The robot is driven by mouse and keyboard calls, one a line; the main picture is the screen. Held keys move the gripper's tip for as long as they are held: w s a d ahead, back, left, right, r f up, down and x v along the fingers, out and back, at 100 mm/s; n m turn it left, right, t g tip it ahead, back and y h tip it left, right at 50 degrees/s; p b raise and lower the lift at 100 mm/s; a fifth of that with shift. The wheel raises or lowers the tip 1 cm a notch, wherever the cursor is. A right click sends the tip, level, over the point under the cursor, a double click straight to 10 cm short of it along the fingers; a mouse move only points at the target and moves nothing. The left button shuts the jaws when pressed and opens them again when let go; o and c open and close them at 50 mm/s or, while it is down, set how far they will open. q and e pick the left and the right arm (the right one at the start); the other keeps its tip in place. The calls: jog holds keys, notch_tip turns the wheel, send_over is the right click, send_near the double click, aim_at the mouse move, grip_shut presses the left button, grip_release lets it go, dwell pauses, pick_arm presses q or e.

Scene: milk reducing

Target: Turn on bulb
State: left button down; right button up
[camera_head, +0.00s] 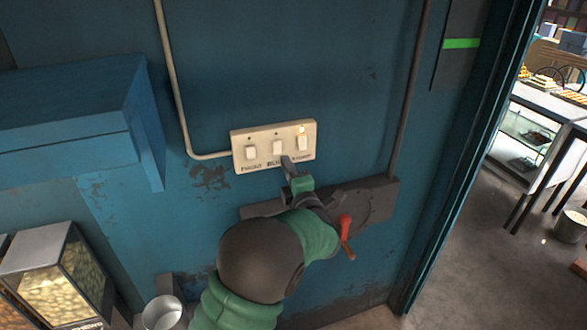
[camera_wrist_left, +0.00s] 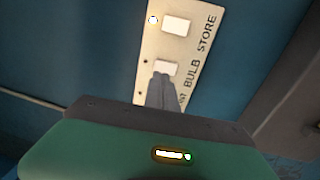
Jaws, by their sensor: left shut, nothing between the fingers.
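A cream switch panel (camera_head: 274,164) is fixed to the blue wall, with three white rocker switches in a row. The middle switch (camera_head: 278,147) has a label below it that reads BULB in the left wrist view, where the switch also shows (camera_wrist_left: 167,67). My left gripper (camera_head: 287,160) is shut and empty, with its tip at the lower edge of the middle switch. In the left wrist view the fingertips (camera_wrist_left: 161,77) overlap that edge; I cannot tell whether they press it. The right switch (camera_head: 302,144), labelled STORE, has a lit indicator (camera_head: 301,129) above it. My right gripper is out of view.
A dark wall plate (camera_head: 384,196) with a red-handled crank (camera_head: 345,228) sits below the panel, close to my left arm. A blue box (camera_head: 70,110) juts out at the left. A doorway opens on the right, with shelves beyond.

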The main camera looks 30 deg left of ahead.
aim_at(278, 145)
pick_arm(q)
jog(key=p+x, duration=0.2)
jog(key=x, duration=0.2)
jog(key=shift+w+a+r+p, duration=0.15)
jog(key=shift+w+r+p, duration=0.05)
jog(key=shift+w+p, duration=0.1)
jog(key=shift+w+a+f, duration=0.15)
jog(key=shift+w+a, duration=0.1)
jog(key=shift+a, duration=0.15)
jog(key=shift+w+a+r+g+h, duration=0.1)
jog(key=shift+a+r+g+h, duration=0.1)
jog(key=shift+r+g+h, duration=0.15)
jog(key=shift+d+r+g+h+p, duration=0.2)
jog(key=shift+r+g+h+p, duration=0.05)
jog(key=shift+h+p, duration=0.1)
jog(key=shift+a+f, duration=0.15)
